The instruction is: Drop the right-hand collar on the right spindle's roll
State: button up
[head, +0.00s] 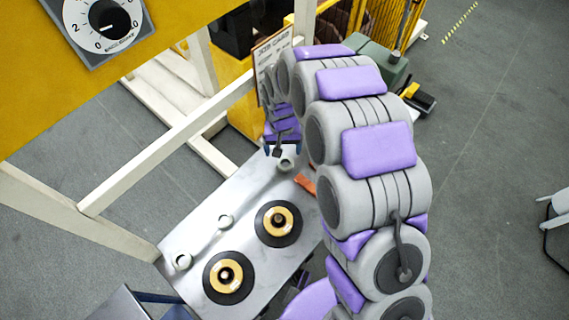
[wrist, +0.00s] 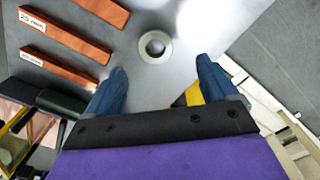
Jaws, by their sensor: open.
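The right-hand collar (head: 286,164), a small pale grey ring, lies on the metal bench near its far end. In the wrist view the collar (wrist: 143,50) lies flat ahead of and between my fingertips, with nothing gripping it. My gripper (wrist: 160,82) has two blue fingers spread apart and empty. In the head view my gripper (head: 277,150) hangs just beyond the collar, its fingertips small and partly unclear. The right spindle's roll (head: 291,219) is copper-gold on a black disc, with the spindle (head: 279,218) at its centre. The left roll (head: 215,274) is nearer the left.
Cream frame beams (head: 165,138) run left of the bench. Bare bench (head: 250,190) lies between collar and right roll.

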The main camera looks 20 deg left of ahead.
aim_at(285, 163)
jog(key=f, duration=0.3)
jog(key=shift+a+f, duration=0.15)
jog(key=shift+a, duration=0.05)
jog(key=shift+d+f, duration=0.25)
jog(key=shift+d, duration=0.3)
jog(key=shift+d+f+b, duration=0.4)
jog(key=shift+d+f, duration=0.2)
jog(key=shift+f, duration=0.25)
jog(key=f, duration=0.3)
jog(key=shift+a+f, duration=0.1)
jog(key=shift+a, duration=0.7)
jog(key=shift+d, duration=0.4)
jog(key=c, duration=0.4)
jog(key=shift+d, duration=0.2)
jog(key=c, duration=0.3)
jog(key=shift+a, duration=0.25)
jog(key=c, duration=0.7)
